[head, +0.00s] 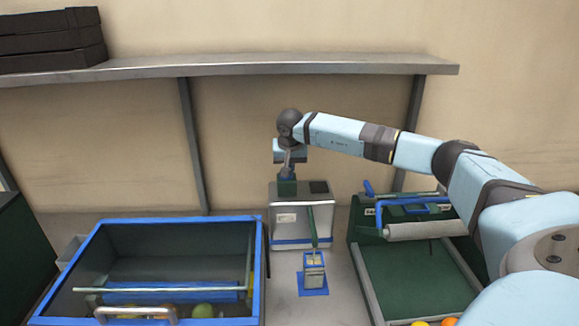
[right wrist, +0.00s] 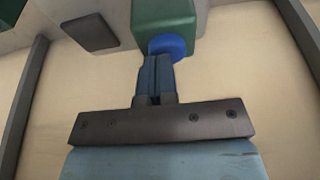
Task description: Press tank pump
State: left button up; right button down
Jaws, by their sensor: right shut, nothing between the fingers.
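The metal tank (head: 288,222) stands against the wall in the middle of the head view, with a blue stripe low on its front. A green pump housing (head: 287,188) sits on its top left; it also shows in the right wrist view (right wrist: 165,15). The blue pump button (right wrist: 168,46) on the housing shows in the right wrist view, and is hidden in the head view. My right gripper (right wrist: 157,62) is shut and empty, pointing down, with its fingertips at the button. I cannot tell whether they touch it. My left gripper is not in view.
A blue-rimmed wash basin (head: 262,270) with fruit inside stands on the left. A green sorting tray (head: 425,278) with a roller and oranges is on the right. A small blue-based stand (head: 313,290) sits before the tank. A metal shelf (head: 270,66) runs above.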

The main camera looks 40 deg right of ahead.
jog(key=b+v, duration=0.1)
jog(key=v, duration=1.2)
jog(key=shift+r, duration=0.4)
dwell(0.4)
